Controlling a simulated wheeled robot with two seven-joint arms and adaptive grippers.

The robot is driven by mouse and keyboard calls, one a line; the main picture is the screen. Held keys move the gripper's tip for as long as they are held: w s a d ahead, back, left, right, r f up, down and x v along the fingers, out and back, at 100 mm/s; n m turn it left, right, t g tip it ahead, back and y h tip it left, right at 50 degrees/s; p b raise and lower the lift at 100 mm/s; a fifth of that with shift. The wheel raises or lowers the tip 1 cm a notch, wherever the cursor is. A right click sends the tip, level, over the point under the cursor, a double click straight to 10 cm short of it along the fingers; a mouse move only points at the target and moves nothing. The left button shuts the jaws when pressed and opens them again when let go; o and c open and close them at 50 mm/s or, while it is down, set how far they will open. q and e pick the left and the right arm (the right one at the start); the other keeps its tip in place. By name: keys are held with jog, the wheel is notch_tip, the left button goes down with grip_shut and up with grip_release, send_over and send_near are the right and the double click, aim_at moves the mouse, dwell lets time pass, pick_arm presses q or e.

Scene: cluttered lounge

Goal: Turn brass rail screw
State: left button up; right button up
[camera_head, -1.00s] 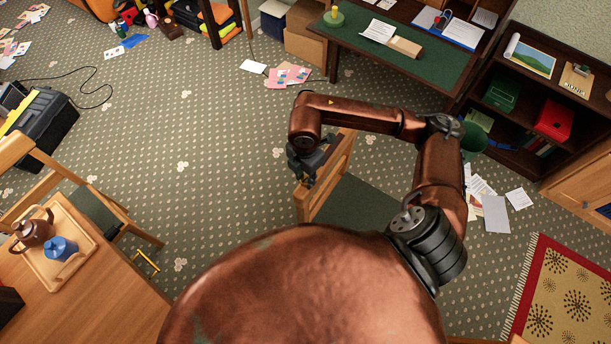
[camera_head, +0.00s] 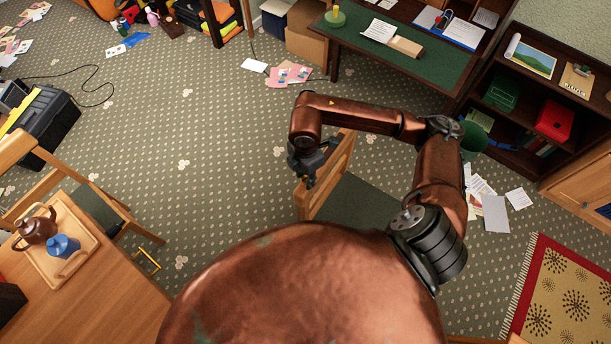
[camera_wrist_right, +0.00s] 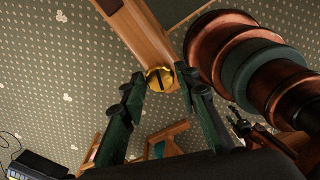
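The brass rail screw (camera_wrist_right: 160,79) shows in the right wrist view as a round yellow head with a dark slot, on the end of a wooden chair rail (camera_wrist_right: 142,30). My right gripper (camera_wrist_right: 161,84) is open, with one dark green finger on each side of the screw head in that view. I cannot tell whether the fingers touch it. In the head view, my right gripper (camera_head: 309,181) is beside the wooden chair's back (camera_head: 328,174), and I cannot make out the screw there. My left gripper is not in view.
A green-topped desk (camera_head: 430,72) and a dark shelf (camera_head: 470,105) stand beyond the chair. A second chair (camera_head: 85,205) and a table (camera_head: 100,295) with a tray (camera_head: 82,237) are at left. Carpet between them is mostly open.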

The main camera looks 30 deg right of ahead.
aim_at(305, 179)
jog(key=shift+o, duration=1.4)
notch_tip(305, 179, up, 12)
